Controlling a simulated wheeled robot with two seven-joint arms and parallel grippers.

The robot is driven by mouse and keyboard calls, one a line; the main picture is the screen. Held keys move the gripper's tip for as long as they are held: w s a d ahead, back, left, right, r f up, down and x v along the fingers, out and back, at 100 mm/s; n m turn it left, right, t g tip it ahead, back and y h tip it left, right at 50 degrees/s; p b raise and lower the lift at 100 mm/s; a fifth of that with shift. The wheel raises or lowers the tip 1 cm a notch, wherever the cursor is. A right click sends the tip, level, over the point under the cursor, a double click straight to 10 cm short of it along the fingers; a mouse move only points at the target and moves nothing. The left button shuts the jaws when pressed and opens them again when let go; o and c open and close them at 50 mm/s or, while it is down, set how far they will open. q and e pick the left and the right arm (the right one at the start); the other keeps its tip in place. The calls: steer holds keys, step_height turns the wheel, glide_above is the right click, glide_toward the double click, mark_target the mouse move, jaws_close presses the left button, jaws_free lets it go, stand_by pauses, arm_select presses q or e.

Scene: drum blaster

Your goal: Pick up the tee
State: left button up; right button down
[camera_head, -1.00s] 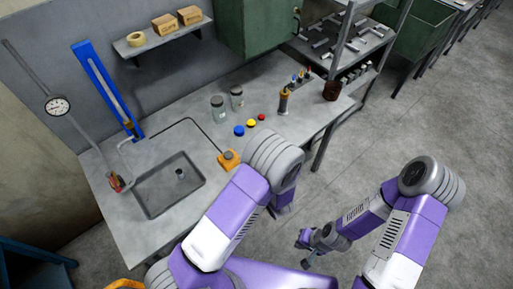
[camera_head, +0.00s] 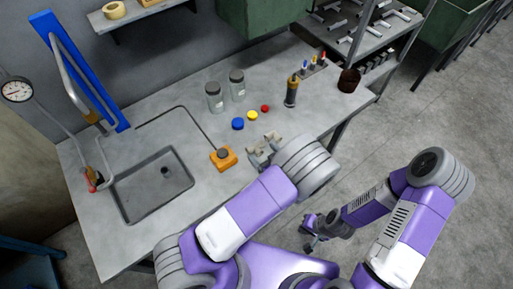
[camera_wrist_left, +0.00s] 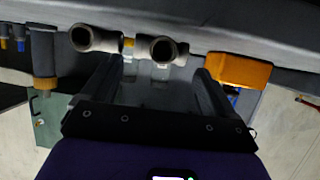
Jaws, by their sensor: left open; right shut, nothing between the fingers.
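Greyish metal pipe fittings (camera_wrist_left: 160,49) with round open ends show in the left wrist view, just ahead of my left gripper. I take the tee to be here, but cannot tell whether this is one piece or two. In the head view, the same grey metal (camera_head: 262,150) shows on the bench beside my left wrist. My left gripper (camera_wrist_left: 153,85) is open, with its dark fingers apart and the fittings beyond and between them. My arm hides most of this gripper in the head view. My right gripper (camera_head: 312,242) is shut and empty, low beside the bench.
Blue, yellow and red caps (camera_head: 252,115), glass jars (camera_head: 214,97) and a brown cylinder (camera_head: 291,91) stand behind. A sunken tray (camera_head: 130,207) is at left. A rack (camera_head: 345,45) of metal fittings stands at back right.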

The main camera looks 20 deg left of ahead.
mark_target(257, 147)
arm_select(q)
steer(key=b+x, duration=0.1)
steer(key=x, duration=0.4)
steer(key=shift+w+a, duration=0.2)
steer(key=shift+w, duration=0.05)
steer(key=shift+c, duration=0.2)
steer(key=c, duration=0.9)
